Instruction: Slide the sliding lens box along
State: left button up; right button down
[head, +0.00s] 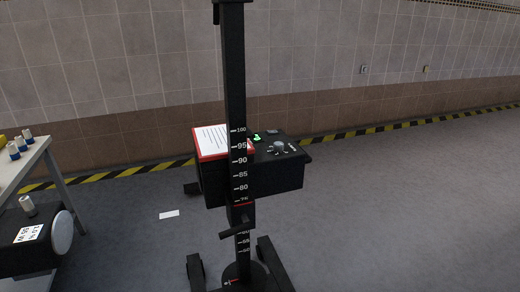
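The sliding lens box (275,178) is a black box mounted on a dark upright post (234,60) with a white height scale. Its top carries a knob, small controls and a green light. A red-edged white sheet (212,142) lies on the left part of its top. The box sits at about the 75 to 100 marks, and the post hides part of it. A small dark handle (232,232) sticks out of the post below the box. Neither of my grippers is in view.
The post stands on a dark base with legs (196,275) on the grey floor. A table (20,165) with small cans is at the left, with a dark rounded machine (28,240) below. A white paper (169,215) lies on the floor. The floor at right is clear.

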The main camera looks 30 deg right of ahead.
aim_at(271, 173)
jog(key=z, duration=2.9)
jog(key=i, duration=2.25)
jog(key=u, duration=2.15)
jog(key=i, duration=1)
jog(key=u, duration=0.25)
